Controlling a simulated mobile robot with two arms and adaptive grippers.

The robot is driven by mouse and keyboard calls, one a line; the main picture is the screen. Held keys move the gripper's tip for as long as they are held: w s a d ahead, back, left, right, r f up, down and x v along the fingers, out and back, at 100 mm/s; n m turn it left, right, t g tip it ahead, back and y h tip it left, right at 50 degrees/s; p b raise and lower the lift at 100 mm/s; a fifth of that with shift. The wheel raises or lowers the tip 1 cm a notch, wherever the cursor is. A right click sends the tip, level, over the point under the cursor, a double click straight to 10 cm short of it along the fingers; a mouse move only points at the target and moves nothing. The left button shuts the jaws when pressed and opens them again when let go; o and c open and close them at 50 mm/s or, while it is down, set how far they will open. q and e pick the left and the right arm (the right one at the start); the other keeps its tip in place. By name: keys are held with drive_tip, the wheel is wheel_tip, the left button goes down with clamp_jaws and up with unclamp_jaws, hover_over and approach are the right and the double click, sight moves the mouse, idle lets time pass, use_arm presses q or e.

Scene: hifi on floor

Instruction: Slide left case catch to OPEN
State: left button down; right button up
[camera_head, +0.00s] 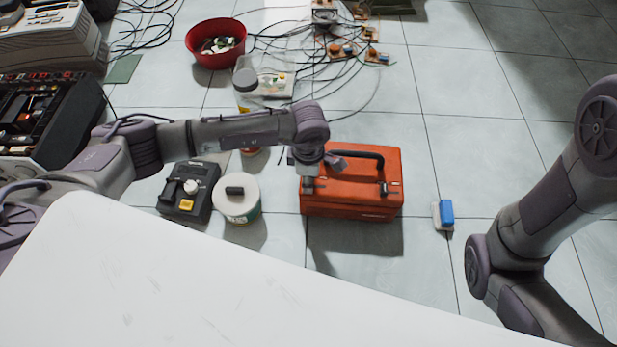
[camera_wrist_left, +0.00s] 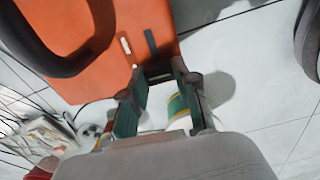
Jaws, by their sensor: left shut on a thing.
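The orange case (camera_head: 352,196) stands upright on the tiled floor, with a black carry handle (camera_head: 365,154) on top. The left case catch (camera_head: 308,187) is a small dark piece at its upper front left edge; a similar right catch (camera_head: 388,188) sits farther right. My left gripper (camera_head: 309,176) reaches down from above onto the left catch. In the left wrist view its fingers (camera_wrist_left: 160,72) are set around the dark catch at the case edge, beside a white mark and a dark mark on the orange case (camera_wrist_left: 150,15). The catch's exact position is largely hidden. My right gripper is out of view.
A white lidded tub (camera_head: 238,200) and a dark device (camera_head: 188,192) stand left of the case. A blue and white block (camera_head: 444,214) lies to its right. A red bowl (camera_head: 215,45) and wired boards (camera_head: 340,50) lie behind. Floor between case and block is clear.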

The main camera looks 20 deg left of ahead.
sight(322, 187)
use_arm(q)
drive_tip(key=shift+d, duration=0.1)
drive_tip(key=shift+w+d, duration=0.2)
drive_tip(key=shift+d, duration=0.6)
drive_tip(key=shift+w+d, duration=0.2)
drive_tip(key=shift+d, duration=0.55)
drive_tip(key=c, duration=0.8)
unclamp_jaws()
drive_tip(key=shift+c, duration=0.2)
wheel_tip(322, 187, up, 12)
